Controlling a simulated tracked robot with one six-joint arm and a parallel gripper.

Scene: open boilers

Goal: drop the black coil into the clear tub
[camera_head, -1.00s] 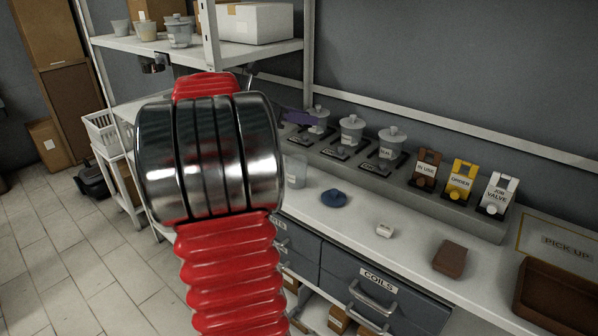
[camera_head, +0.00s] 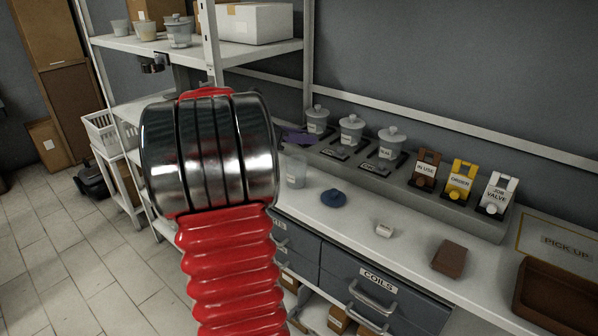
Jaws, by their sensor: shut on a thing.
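The clear tub (camera_head: 295,173) stands upright on the counter, just right of my arm, and its inside cannot be made out. My arm fills the left middle of the view and hides most of my gripper. A flat purple piece (camera_head: 298,137), which looks like part of my gripper (camera_head: 298,137), shows past the arm, behind and above the tub in the picture. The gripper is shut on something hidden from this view. The black coil is not visible anywhere, so I cannot confirm that it is what I hold.
A dark blue piece (camera_head: 333,198), a small white block (camera_head: 384,230) and a brown block (camera_head: 449,257) lie on the counter. Lidded pots stand on the grey ledge (camera_head: 440,205) behind. A brown tray (camera_head: 560,295) sits at right. A shelf (camera_head: 270,52) rises behind my arm.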

